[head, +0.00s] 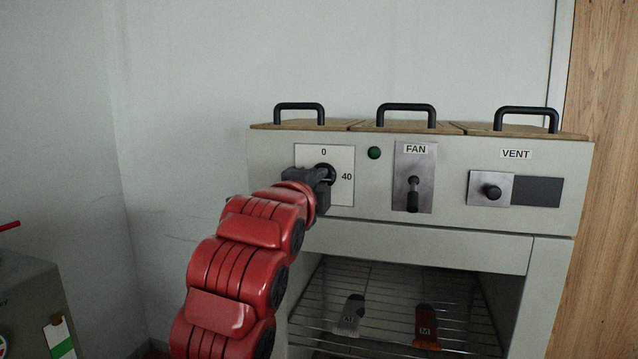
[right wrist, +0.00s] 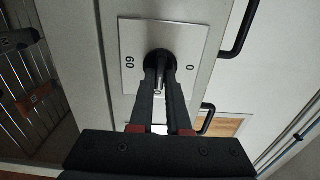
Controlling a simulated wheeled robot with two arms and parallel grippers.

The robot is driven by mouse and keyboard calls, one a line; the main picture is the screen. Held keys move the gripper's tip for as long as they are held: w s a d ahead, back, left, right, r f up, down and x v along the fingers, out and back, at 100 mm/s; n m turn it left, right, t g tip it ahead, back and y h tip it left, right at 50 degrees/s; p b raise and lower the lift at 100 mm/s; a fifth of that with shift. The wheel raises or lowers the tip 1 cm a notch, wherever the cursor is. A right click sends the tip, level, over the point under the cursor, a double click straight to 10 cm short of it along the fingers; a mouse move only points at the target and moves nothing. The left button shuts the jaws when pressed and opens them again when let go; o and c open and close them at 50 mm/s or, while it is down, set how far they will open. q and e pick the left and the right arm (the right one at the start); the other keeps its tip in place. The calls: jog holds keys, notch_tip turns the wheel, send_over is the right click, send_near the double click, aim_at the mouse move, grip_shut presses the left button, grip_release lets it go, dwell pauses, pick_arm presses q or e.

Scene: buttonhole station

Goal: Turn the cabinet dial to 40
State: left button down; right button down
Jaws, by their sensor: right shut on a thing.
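The cabinet dial (head: 329,170) is a dark round knob on a pale square plate (head: 342,195) at the left of the cabinet front. In the head view the plate shows 0 at the top and 40 at the right. My right gripper (head: 318,178) covers the dial's left and lower parts. In the right wrist view my right gripper (right wrist: 160,80) is shut on the dial knob (right wrist: 159,57), a finger on each side. A mark between the fingers is partly hidden. I cannot tell where the dial points. My left gripper is not in view.
Right of the dial are a green lamp (head: 375,153), the FAN lever (head: 412,190) and the VENT slider knob (head: 491,191). Black handles (head: 406,107) stand on the cabinet's top lids. Below, a wire rack (head: 385,320) holds two tagged items. A grey box (head: 35,300) stands at left.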

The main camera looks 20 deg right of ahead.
jog(key=shift+f, duration=0.1)
jog(key=c, duration=0.9)
grip_release()
jog(key=v, duration=1.7)
jog(key=shift+s+a+p, duration=0.15)
jog(key=shift+p, duration=0.2)
